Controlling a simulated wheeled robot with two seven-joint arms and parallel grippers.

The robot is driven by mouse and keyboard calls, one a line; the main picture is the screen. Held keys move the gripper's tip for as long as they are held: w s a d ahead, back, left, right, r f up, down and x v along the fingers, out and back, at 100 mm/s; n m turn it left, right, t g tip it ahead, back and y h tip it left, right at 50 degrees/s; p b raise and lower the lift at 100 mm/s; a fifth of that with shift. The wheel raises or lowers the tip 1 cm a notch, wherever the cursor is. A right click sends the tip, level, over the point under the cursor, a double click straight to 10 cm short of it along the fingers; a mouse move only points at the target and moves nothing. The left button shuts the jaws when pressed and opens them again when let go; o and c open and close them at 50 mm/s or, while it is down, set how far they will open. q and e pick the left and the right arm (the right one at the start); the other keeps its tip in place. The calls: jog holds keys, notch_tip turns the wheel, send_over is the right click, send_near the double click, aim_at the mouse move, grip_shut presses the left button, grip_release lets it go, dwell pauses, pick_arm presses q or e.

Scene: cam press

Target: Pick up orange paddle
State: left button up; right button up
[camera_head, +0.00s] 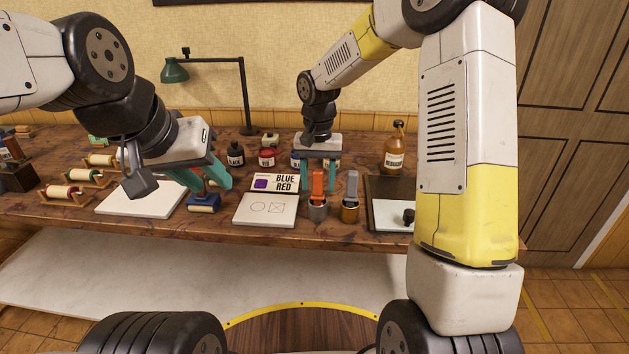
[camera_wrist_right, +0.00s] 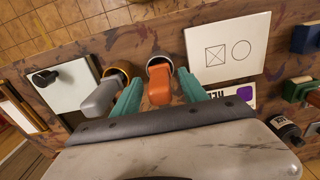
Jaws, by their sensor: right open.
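The orange paddle (camera_head: 317,184) stands upright in a grey metal cup (camera_head: 317,211) near the table's front edge. My right gripper (camera_head: 318,182) points down at it, open. In the right wrist view the orange paddle (camera_wrist_right: 159,86) lies between the spread teal fingers of the right gripper (camera_wrist_right: 163,88), with a gap on each side. A grey paddle (camera_head: 351,187) stands just to the right in a brass-coloured cup (camera_head: 350,213); it also shows in the right wrist view (camera_wrist_right: 99,98). My left gripper (camera_head: 207,184) is open and empty above the table at left.
A dark tray (camera_head: 386,191) is at right. Bottles (camera_head: 394,153), ink jars (camera_head: 267,157) and a green lamp (camera_head: 175,71) stand behind.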

jog(key=shift+f, duration=0.35)
grip_shut()
notch_tip(320, 180, up, 10)
jog(key=shift+r, duration=0.1)
dwell(0.4)
